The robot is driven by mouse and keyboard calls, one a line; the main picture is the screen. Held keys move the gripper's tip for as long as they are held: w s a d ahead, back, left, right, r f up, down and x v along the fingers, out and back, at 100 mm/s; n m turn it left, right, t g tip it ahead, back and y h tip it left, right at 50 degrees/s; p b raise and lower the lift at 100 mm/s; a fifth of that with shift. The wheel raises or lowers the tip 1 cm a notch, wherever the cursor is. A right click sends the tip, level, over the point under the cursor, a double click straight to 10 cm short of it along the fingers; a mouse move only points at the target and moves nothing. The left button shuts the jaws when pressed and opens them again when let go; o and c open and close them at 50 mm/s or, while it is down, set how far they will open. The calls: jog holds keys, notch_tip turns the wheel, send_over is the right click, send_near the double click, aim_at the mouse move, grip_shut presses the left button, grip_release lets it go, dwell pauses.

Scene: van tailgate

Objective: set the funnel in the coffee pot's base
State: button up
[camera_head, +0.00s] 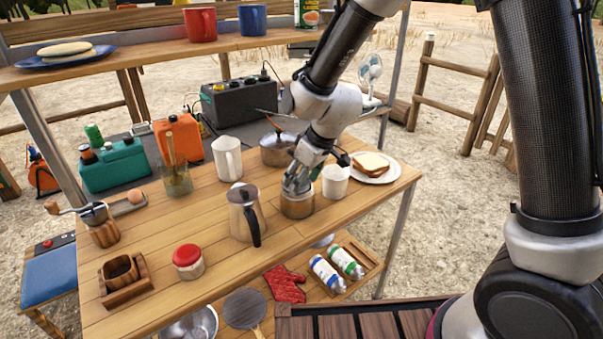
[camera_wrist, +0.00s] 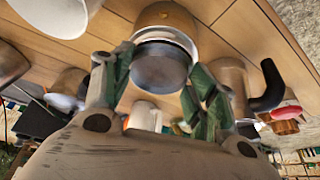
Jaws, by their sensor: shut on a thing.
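The coffee pot's base (camera_head: 297,205) is a short metal cylinder standing on the wooden table. It also shows at the top of the wrist view (camera_wrist: 166,14). My gripper (camera_head: 297,183) points down right over it. In the wrist view my gripper (camera_wrist: 161,72) is shut on the funnel (camera_wrist: 160,66), a round grey metal piece between the green-sided fingers. The funnel lines up with the base's rim; I cannot tell how deep it sits. The fingers hide it in the head view. The pot's upper part (camera_head: 245,212), with a black handle, stands upright to the left.
A white mug (camera_head: 335,181) stands close to the right of the base. A saucepan (camera_head: 277,150) is behind, and a sandwich plate (camera_head: 385,174) lies at the right. A red-lidded jar (camera_head: 188,260) stands front left. Bare tabletop lies in front of the base.

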jog(key=shift+f, duration=0.1)
jog(key=o, duration=1.1)
jog(key=shift+c, duration=0.2)
jog(key=v, duration=1.2)
